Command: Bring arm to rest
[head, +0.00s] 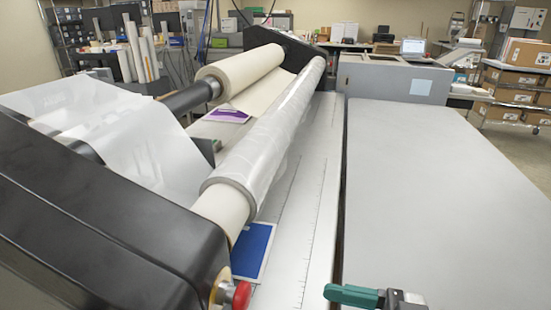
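A teal and dark grey part (375,297) juts in at the bottom edge, right of centre, over the near end of the grey table.
The laminator (95,220) fills the left, with a film-wrapped roll (270,130), a red knob (241,296) and a blue sheet (254,250) below the roll. The flat grey table (440,190) at right is bare. Shelves with boxes (520,90) stand behind, with floor before them.

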